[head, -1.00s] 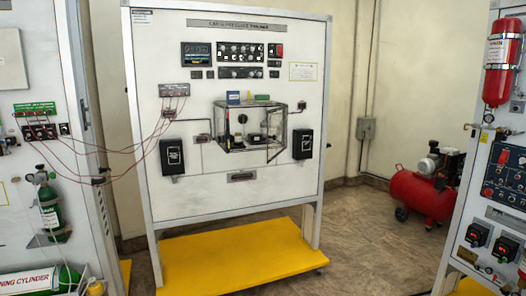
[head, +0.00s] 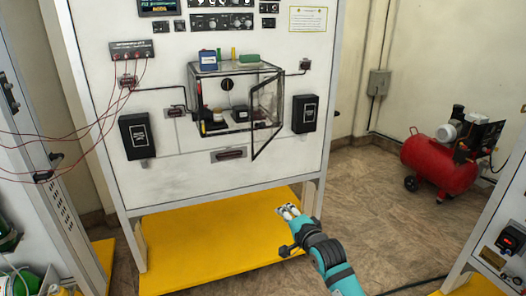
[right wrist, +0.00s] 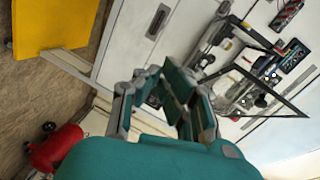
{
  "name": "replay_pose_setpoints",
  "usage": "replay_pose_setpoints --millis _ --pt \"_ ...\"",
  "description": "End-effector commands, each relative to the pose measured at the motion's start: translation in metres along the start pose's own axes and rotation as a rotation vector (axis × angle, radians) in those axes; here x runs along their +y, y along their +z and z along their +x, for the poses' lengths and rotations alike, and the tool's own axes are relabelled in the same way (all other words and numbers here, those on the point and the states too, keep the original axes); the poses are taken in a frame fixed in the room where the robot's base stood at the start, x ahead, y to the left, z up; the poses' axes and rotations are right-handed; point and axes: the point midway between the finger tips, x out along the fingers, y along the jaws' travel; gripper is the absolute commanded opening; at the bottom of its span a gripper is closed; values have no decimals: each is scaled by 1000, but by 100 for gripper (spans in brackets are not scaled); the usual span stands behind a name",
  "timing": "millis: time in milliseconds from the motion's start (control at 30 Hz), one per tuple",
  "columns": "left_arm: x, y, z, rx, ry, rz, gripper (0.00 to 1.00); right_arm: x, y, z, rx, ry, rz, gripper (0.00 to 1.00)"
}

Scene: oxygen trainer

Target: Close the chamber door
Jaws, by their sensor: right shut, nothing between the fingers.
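The clear chamber (head: 205,71) with a dark frame is mounted on the white panel. Its framed door (head: 267,115) stands open, hinged on the chamber's right side and swung out toward me. My right gripper (head: 288,210) is shut and empty, low in front of the yellow base, below the door and apart from it. In the right wrist view, the gripper (right wrist: 160,82) is in the foreground and the open door's dark frame (right wrist: 272,92) lies to its right. My left gripper is not in view.
Black boxes (head: 137,136) (head: 304,114) flank the chamber. Red wires hang at the left. A yellow base (head: 190,250) lies below; a red compressor (head: 437,165) stands on the floor at the right.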

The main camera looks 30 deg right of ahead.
Motion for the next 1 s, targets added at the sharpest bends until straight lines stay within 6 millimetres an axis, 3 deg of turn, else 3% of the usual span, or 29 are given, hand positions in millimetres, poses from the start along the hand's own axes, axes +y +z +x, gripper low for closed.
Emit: replay_pose_setpoints --millis 33,100,233,333,467,867,1000 --pt "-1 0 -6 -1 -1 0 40 -40 -11 -9 11 -61 55 0" --pt "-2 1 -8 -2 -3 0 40 -77 -21 -20 17 -123 123 0" --pt "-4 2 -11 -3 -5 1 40 -113 -30 -34 18 -188 194 0" --pt "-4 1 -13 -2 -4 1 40 -122 -33 -32 17 -201 211 0" --pt "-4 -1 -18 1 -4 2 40 -127 -34 -14 18 -202 211 0" --pt "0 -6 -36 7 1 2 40 -142 -37 63 19 -200 208 0" --pt "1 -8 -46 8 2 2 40 -148 -20 77 17 -200 210 0"
